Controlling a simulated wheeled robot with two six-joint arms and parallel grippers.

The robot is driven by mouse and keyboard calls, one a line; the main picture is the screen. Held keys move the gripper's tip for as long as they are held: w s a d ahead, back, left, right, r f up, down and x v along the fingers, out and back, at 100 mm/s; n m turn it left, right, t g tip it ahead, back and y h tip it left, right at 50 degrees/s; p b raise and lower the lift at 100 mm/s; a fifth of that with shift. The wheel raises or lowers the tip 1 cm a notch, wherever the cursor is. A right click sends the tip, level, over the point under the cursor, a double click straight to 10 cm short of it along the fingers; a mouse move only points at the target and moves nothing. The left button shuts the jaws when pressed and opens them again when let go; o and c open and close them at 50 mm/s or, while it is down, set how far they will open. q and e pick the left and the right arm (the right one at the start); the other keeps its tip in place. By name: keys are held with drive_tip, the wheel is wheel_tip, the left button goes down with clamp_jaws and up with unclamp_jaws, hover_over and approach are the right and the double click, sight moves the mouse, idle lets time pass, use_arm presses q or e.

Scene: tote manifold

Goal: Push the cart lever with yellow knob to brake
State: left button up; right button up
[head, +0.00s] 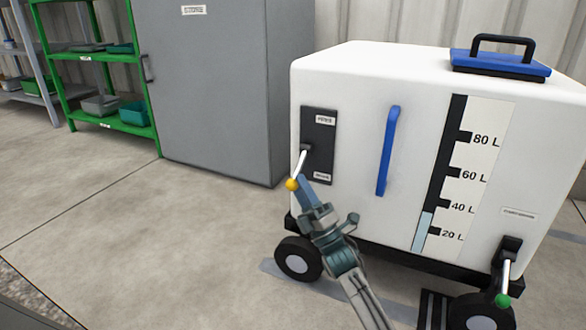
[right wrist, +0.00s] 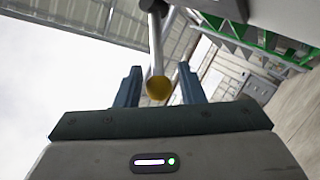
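The cart lever (head: 301,163) is a light rod on a black panel (head: 319,135) at the left of the white cart's front. It slants down to a yellow knob (head: 292,184). The panel has a small label at its top and bottom, too small to read surely. My right gripper (head: 305,188) is at the knob, coming from below. In the right wrist view its two fingers stand apart, one on each side of the lever and yellow knob (right wrist: 158,89), with gaps visible. I cannot tell whether either finger touches the knob. My left gripper is not in view.
The white cart (head: 350,75) has a blue handle (head: 388,150), a level gauge and a blue lid (head: 500,66). A second lever with a green knob (head: 502,300) is at its lower right. A grey cabinet (head: 230,90) and green shelves (head: 100,57) stand behind. The left floor is clear.

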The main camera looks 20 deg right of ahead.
drive_tip(key=p+v, duration=0.2)
drive_tip(key=v, duration=0.3)
drive_tip(key=shift+s+f, duration=0.25)
drive_tip(key=shift+f, duration=0.1)
